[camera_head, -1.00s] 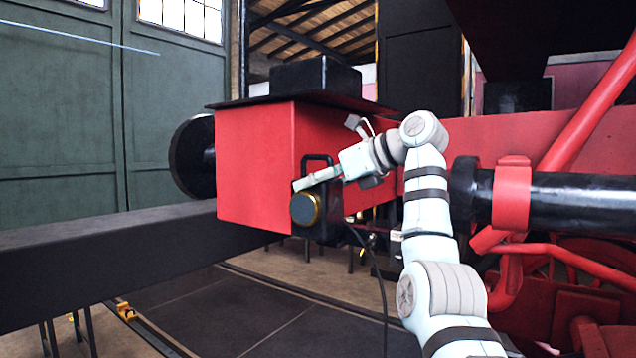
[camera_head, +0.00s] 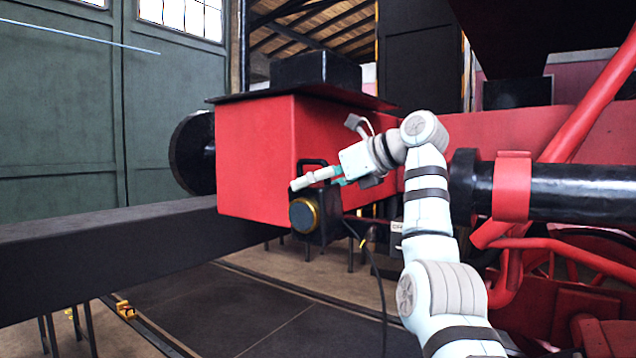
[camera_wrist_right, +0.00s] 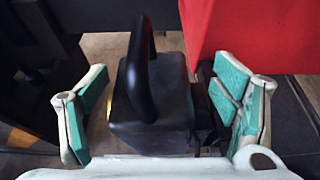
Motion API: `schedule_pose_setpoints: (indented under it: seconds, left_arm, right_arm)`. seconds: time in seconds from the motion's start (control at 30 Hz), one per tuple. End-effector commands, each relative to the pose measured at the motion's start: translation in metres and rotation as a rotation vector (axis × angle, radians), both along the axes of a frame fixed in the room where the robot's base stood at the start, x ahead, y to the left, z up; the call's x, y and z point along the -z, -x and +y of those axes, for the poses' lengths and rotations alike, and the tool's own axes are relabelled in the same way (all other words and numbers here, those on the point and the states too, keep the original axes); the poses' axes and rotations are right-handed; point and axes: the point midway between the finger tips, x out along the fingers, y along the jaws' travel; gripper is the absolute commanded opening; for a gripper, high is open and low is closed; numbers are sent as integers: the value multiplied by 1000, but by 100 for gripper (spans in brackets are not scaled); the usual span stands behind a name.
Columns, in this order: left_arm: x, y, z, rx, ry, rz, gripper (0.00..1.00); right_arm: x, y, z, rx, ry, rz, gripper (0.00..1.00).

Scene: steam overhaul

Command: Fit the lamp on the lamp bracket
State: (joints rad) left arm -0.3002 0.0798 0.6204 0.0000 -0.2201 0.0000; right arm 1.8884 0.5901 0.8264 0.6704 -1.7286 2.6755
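The lamp (camera_head: 305,215) is a dark box with a brass-rimmed round lens and a black loop handle, beside the right face of the red beam end. It appears upright in the head view. My right gripper (camera_head: 318,180) is at the lamp's handle. In the right wrist view, its green-padded fingers (camera_wrist_right: 160,90) are spread on either side of the lamp (camera_wrist_right: 172,105), with visible gaps to the body and handle. I cannot make out the lamp bracket; the lamp and gripper cover that area. My left gripper is out of view.
The red beam (camera_head: 258,160) stands left of the lamp, with a black buffer (camera_head: 190,153) beyond it. A dark cable (camera_head: 378,285) hangs below and right of the lamp. A black cylinder (camera_head: 580,193) lies to the right. The floor below is mostly open.

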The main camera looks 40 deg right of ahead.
Motion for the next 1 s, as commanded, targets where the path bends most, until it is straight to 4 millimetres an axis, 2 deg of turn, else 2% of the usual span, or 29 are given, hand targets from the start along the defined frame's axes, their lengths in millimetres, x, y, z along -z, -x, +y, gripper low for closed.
schedule_pose_setpoints:
  seconds: [0.27, 0.5, 0.63, 1.0]
  left_arm:
    - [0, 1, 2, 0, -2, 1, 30]
    - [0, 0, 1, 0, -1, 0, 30]
    - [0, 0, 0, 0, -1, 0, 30]
    - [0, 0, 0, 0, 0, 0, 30]
  right_arm:
    - [-2, 5, -2, 1, 0, 1, 81]
    - [-21, 48, -14, 1, 0, -1, 81]
    - [-28, 64, -18, 1, 1, -1, 81]
    - [-28, 67, -19, 0, 0, 1, 81]
